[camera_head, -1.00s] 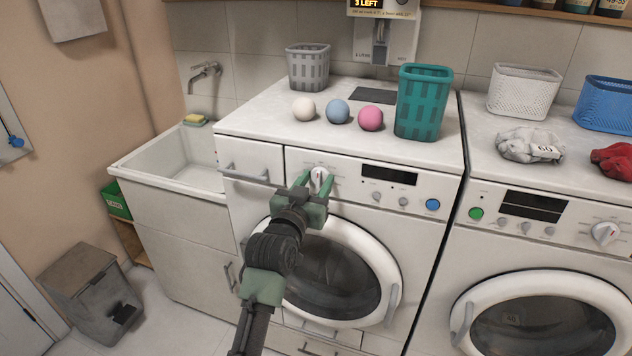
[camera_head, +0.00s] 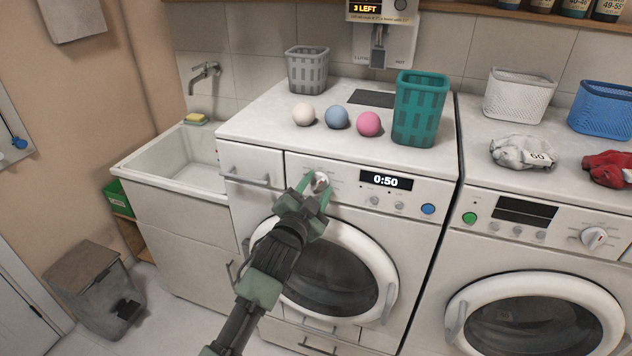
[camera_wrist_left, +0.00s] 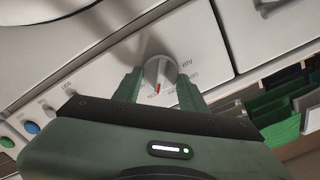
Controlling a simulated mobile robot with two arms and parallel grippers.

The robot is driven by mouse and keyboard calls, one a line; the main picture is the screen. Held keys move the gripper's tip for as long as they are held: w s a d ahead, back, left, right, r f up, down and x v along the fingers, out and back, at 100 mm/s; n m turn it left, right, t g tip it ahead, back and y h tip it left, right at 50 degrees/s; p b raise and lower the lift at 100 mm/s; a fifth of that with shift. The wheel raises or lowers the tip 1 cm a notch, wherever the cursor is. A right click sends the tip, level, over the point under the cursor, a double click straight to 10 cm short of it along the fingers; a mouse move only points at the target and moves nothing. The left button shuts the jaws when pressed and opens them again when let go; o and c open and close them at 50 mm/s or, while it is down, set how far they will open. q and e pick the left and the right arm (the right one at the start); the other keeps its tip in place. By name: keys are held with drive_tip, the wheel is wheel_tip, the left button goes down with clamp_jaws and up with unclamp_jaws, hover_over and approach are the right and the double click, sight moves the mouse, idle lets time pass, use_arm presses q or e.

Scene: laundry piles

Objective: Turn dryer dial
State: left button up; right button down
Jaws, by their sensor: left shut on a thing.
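The dryer dial (camera_head: 320,183) is a white-grey round knob on the left part of the front panel of the left machine (camera_head: 300,168). It also shows in the left wrist view (camera_wrist_left: 160,72), with a red mark on its near edge. My left gripper (camera_head: 317,188) is shut on the dial, with one green finger on each side of it; the fingers also show in the left wrist view (camera_wrist_left: 161,90). The panel's display (camera_head: 386,181) is lit and reads 0:50. My right gripper is not in view.
A blue button (camera_head: 428,209) and small knobs sit right of the dial. Pink (camera_head: 369,124), blue (camera_head: 337,117) and white (camera_head: 303,114) balls and a teal basket (camera_head: 419,108) stand on top. A second machine (camera_head: 540,240) is at right, a sink (camera_head: 170,165) at left.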

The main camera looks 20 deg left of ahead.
use_arm(q)
drive_tip(key=m+p, duration=0.1)
drive_tip(key=m, duration=0.3)
drive_tip(key=shift+m, duration=0.3)
drive_tip(key=shift+f+m+p, duration=0.1)
drive_tip(key=shift+m+p, duration=0.55)
drive_tip(key=shift+m, duration=1.05)
drive_tip(key=o, duration=1.3)
drive_tip(key=shift+d, duration=0.1)
drive_tip(key=shift+o, duration=0.2)
drive_tip(key=s+b, duration=0.1)
drive_tip(key=s, duration=0.6)
drive_tip(key=shift+s, duration=0.35)
